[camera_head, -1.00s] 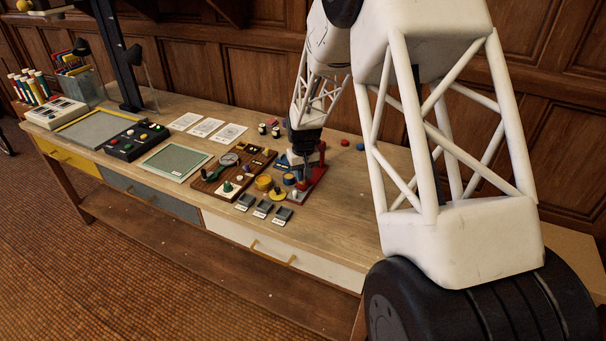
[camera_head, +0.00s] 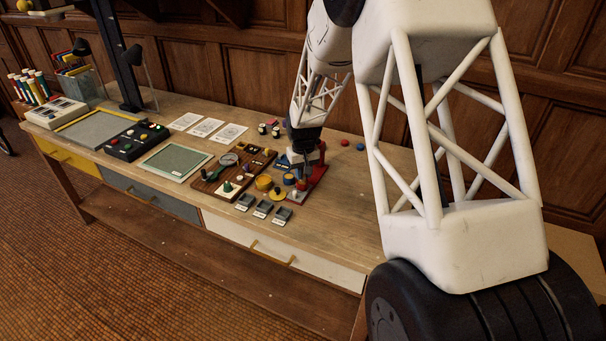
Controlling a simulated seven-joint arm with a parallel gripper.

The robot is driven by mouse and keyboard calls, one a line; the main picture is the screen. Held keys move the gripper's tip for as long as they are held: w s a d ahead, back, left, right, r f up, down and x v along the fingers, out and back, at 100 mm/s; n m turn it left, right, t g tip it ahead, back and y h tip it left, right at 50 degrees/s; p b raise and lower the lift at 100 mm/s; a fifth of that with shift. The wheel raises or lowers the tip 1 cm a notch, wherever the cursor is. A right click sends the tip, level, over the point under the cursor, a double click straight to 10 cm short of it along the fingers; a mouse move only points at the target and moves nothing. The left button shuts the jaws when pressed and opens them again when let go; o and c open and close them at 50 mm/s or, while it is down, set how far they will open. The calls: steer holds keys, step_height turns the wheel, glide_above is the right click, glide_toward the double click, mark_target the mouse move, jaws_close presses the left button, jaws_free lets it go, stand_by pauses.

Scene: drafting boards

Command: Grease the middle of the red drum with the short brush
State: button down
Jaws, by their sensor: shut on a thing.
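My gripper (camera_head: 304,170) points down over the right part of the bench, at a red stand (camera_head: 320,172) with a red base. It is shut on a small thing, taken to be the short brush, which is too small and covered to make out. The red drum cannot be told apart from the red stand at this size; my gripper and wrist hide part of that spot. Whether the brush touches the drum cannot be seen.
Left of the stand lie a yellow round piece (camera_head: 264,183) and a wooden tool board (camera_head: 212,182). Several small grey trays (camera_head: 263,208) line the front. A green-topped board (camera_head: 175,161) and a dark button box (camera_head: 137,141) lie further left. The bench's right part is mostly clear.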

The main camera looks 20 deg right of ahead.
steer(key=shift+r, duration=3.15)
steer(key=shift+f, duration=0.2)
steer(key=shift+w+a+f, duration=0.15)
steer(key=shift+f, duration=2.45)
steer(key=shift+f, duration=0.8)
stand_by(1.2)
